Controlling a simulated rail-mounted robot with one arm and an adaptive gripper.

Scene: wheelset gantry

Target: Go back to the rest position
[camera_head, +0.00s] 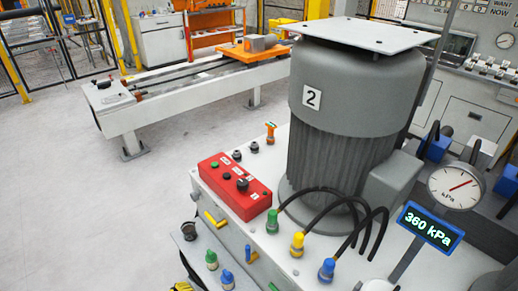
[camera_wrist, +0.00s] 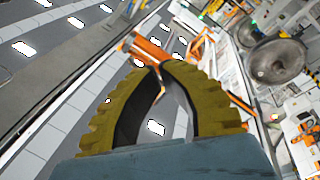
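My gripper (camera_wrist: 159,67) shows in the wrist view as two yellow ribbed fingers on a blue-grey base. The fingers arch inward and their tips appear to come together. Nothing is seen held between them; floor and bright patches show through the gap below the tips. I cannot make out the gripper in the head view.
A grey motor unit marked 2 (camera_head: 325,95) stands on a white bench with a red control box (camera_head: 235,185), coloured hose connectors and a 360 kPa display (camera_head: 430,228). A rail beam (camera_head: 190,88) lies behind. The floor (camera_head: 90,220) at left is clear.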

